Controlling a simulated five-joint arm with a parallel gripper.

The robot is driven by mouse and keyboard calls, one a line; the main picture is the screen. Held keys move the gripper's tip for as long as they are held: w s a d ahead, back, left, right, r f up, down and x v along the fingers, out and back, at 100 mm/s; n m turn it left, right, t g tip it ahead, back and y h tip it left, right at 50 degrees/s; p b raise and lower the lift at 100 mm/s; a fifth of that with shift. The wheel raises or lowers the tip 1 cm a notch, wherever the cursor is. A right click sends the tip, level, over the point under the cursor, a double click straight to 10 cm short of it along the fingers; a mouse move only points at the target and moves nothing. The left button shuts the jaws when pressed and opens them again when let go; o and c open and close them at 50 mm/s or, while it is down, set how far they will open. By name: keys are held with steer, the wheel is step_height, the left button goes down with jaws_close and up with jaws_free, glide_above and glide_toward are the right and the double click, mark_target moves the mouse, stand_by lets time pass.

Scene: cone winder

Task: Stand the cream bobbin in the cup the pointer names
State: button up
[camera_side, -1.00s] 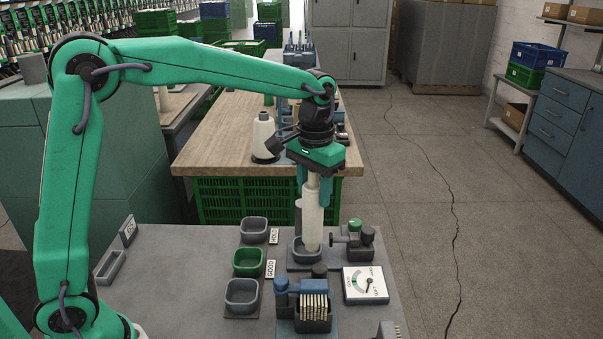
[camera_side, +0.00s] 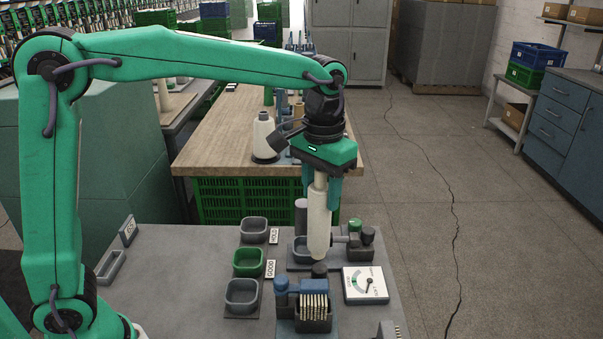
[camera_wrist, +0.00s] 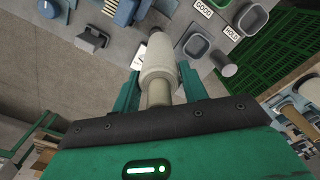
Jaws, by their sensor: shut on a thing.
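My gripper (camera_side: 322,190) is shut on the cream bobbin (camera_side: 319,222) and holds it upright. The wrist view shows the bobbin (camera_wrist: 158,62) between the two fingers (camera_wrist: 160,92). Its lower end hides part of a grey square dish (camera_side: 299,250) in the side view; in the wrist view it is clear of that dish (camera_wrist: 195,46). Three cups stand left of it: a grey cup (camera_side: 254,228) by the HOLD label, a green cup (camera_side: 247,262) by the GOOD label, and a nearer grey cup (camera_side: 241,294). The dial (camera_side: 365,285) has a dark pointer; I cannot tell which name it marks.
A grey post (camera_side: 301,214) stands behind the dish. A blue and black block (camera_side: 312,310) with pale strips stands in front. The bench (camera_side: 180,275) left of the cups is mostly clear.

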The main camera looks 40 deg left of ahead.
steer(key=shift+r, duration=0.15)
steer(key=shift+r, duration=3)
steer(key=shift+a+f, duration=0.1)
steer(key=shift+a, duration=0.05)
steer(key=s+a+f+n, duration=0.2)
steer(key=s+a+f, duration=0.1)
steer(key=a, duration=0.5)
steer(key=s+a+f+n, duration=0.2)
steer(key=a+f, duration=0.3)
steer(key=a, duration=0.3)
steer(key=shift+s+a+f+n, duration=0.3)
steer(key=shift+s+f, duration=0.1)
steer(key=shift+s, duration=0.15)
steer(key=shift+d+f, duration=0.1)
